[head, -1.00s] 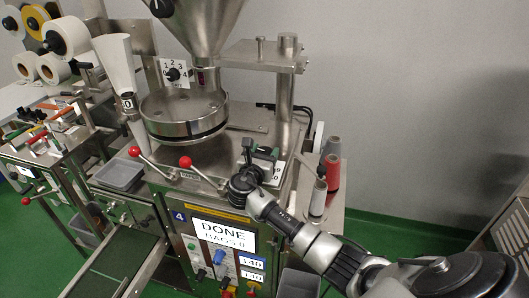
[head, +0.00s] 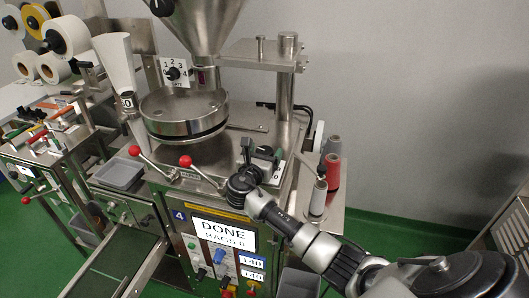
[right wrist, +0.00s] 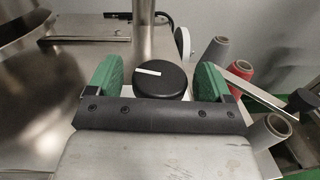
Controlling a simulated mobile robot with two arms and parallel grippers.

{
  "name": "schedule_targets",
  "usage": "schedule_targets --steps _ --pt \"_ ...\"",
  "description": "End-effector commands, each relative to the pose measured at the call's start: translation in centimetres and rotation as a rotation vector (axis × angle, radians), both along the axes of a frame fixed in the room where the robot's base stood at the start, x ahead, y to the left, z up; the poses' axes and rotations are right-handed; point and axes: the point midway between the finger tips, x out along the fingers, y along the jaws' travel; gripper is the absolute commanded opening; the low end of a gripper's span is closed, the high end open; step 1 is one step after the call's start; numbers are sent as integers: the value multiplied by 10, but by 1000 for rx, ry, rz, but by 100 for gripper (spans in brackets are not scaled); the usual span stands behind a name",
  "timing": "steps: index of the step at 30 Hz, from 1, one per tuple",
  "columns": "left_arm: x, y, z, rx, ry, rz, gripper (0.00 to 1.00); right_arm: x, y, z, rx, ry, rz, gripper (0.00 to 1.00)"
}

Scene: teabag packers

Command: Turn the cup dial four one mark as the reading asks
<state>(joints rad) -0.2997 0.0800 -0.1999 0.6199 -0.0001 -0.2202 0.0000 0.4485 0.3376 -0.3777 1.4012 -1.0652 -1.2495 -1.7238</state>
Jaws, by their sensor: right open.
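The cup dial (right wrist: 161,82) is a round black knob with a white pointer line in the right wrist view. The line runs nearly left to right, its right end slightly lower. My right gripper (right wrist: 158,78) is open, with one green pad left of the knob and one right of it; gaps show on both sides. In the head view my right gripper (head: 262,156) is over the machine top and mostly hides the dial and its white scale plate (head: 282,168). My left gripper is out of view.
A steel post (head: 284,100) rises behind the gripper. Grey and red spools (head: 332,168) stand to its right. Red-knobbed levers (head: 185,161) and a round steel drum (head: 184,113) are to its left. Another dial (head: 172,73), numbered 0 to 4, is on the back plate.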

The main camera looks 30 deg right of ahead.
Motion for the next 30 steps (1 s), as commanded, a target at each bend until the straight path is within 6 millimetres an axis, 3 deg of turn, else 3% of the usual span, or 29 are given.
schedule_targets --steps 15,30 --pt "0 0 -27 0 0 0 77 -52 75 -3 2 0 2 81" --pt "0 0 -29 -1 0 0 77 -60 85 -1 1 2 0 81"
